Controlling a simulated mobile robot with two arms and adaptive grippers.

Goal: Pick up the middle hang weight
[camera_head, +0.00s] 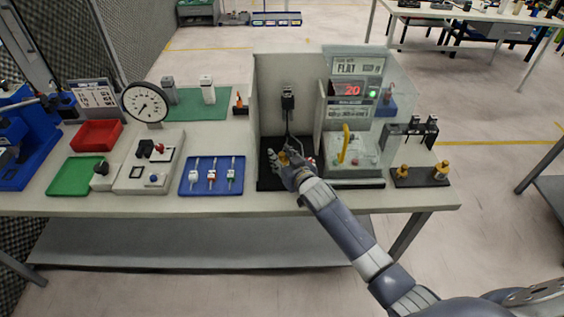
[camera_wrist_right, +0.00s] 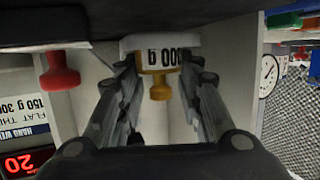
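My right gripper (camera_head: 285,163) reaches over the black mat (camera_head: 268,181) in the grey walled bay. In the right wrist view, which is upside down, its fingers (camera_wrist_right: 160,72) are spread on both sides of a weight with a gold-yellow knob (camera_wrist_right: 160,87) and a white body with black digits. Gaps show between the knob and the fingers; contact with the body cannot be told. In the head view the hand partly hides this weight (camera_head: 283,157). A red-knobbed weight (camera_wrist_right: 59,75) stands to one side in the wrist view. My left gripper is not in view.
A walled station with a red display (camera_head: 352,90) and a yellow handle (camera_head: 345,145) stands right of the bay. Gold-knobbed pieces (camera_head: 440,171) sit on a dark tray at the far right. A blue tray (camera_head: 212,187) lies left. Bay walls closely flank the hand.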

